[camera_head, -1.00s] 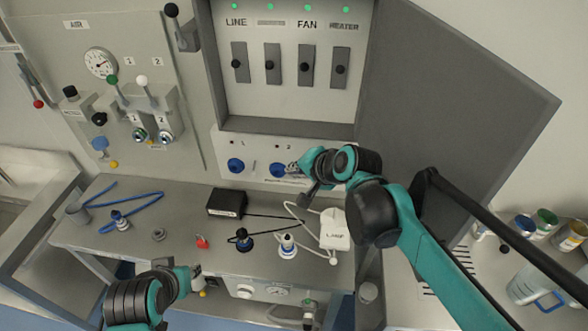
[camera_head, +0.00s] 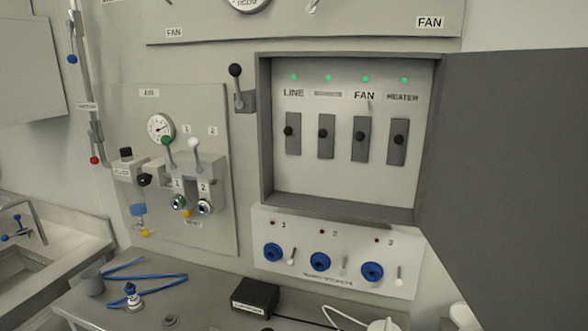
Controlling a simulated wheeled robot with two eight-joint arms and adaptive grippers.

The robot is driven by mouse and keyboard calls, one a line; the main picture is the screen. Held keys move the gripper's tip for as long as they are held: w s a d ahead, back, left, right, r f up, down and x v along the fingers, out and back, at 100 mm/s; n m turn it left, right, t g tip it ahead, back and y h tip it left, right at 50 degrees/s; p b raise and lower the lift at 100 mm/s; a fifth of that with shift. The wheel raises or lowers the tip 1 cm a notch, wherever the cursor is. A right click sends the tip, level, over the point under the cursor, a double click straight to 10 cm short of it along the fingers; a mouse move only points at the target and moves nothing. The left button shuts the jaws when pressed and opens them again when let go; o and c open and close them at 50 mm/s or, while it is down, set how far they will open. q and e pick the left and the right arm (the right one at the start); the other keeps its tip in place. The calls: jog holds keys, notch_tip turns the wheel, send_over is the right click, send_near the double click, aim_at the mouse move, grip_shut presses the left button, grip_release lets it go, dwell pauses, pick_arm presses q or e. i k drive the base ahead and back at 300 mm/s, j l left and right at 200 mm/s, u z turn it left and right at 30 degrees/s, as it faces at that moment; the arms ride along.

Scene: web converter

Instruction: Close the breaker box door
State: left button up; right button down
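The breaker box (camera_head: 265,140) is on the wall at the centre right. Its grey door (camera_head: 505,180) stands wide open, swung out to the right and running off the picture's right edge. Inside, the panel (camera_head: 345,185) has several dark switches labelled LINE, FAN and HEATER, with one label unreadable, and green lights above them. Neither of my grippers shows in the head view now, so their states cannot be seen.
Below the box are blue sockets (camera_head: 320,262) with small levers. A black box (camera_head: 255,297) and a blue cable (camera_head: 160,277) lie on the bench (camera_head: 200,290). A lever (camera_head: 237,85) sticks out left of the box. The valve panel (camera_head: 222,240) is farther left.

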aim_at(505, 212)
jog(key=k+l+u, duration=0.1)
jog(key=l, duration=0.35)
jog(key=k+l, duration=0.2)
jog(key=l, duration=0.2)
jog(key=k+l+u, duration=0.15)
jog(key=l, duration=0.3)
jog(key=k+l, duration=0.2)
jog(key=l, duration=0.2)
jog(key=k+l+u, duration=0.15)
jog(key=l, duration=0.25)
jog(key=k+l+z, duration=0.15)
jog(key=z, duration=0.2)
